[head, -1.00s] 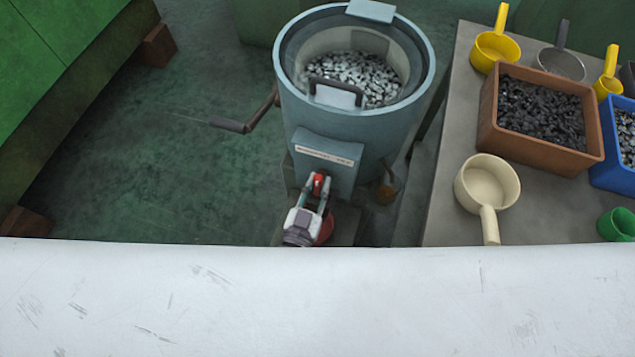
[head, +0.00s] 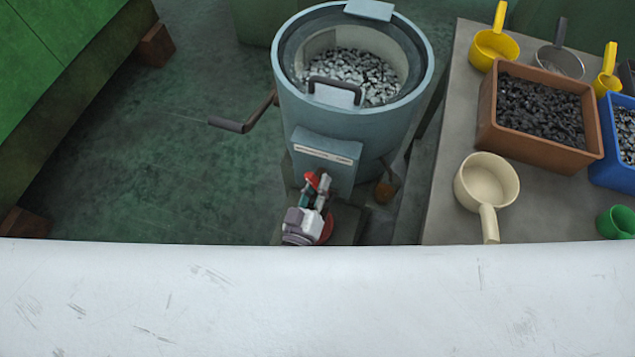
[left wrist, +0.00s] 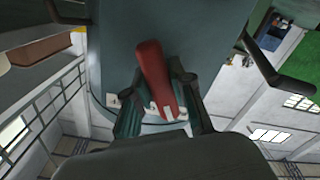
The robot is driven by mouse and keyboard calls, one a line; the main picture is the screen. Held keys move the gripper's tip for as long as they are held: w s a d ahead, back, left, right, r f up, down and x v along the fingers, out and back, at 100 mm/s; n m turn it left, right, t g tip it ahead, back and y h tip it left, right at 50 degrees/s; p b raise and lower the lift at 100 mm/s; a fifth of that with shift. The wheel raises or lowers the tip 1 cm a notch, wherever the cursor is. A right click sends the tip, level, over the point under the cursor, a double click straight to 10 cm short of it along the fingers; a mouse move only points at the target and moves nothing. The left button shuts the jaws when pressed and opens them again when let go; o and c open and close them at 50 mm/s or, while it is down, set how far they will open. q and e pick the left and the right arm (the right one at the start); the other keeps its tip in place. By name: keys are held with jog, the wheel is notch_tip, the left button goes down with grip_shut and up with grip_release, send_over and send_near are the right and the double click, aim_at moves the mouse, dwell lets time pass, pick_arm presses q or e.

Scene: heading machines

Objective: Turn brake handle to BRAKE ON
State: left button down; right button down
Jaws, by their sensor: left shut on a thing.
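The red brake handle (head: 311,180) is at the front of the grey-blue drum machine (head: 330,130), just under its label plate (head: 323,154). In the left wrist view the handle (left wrist: 155,75) stands between my fingers, leaning slightly left. My left gripper (head: 317,190) is shut on the handle; the gripper (left wrist: 158,95) also shows from behind in the wrist view. The label's writing is too small to read. A round red part (head: 327,228) shows partly behind the gripper. My right gripper is not in view.
A crank arm (head: 232,125) sticks out left of the drum, which holds metal pieces. On the right, a table (head: 440,190) carries a brown bin (head: 540,148), a blue bin (head: 612,178) and several scoops. A white scratched surface (head: 300,300) fills the foreground.

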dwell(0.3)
pick_arm(q)
jog(key=c, duration=1)
grip_release()
jog(key=v, duration=1.2)
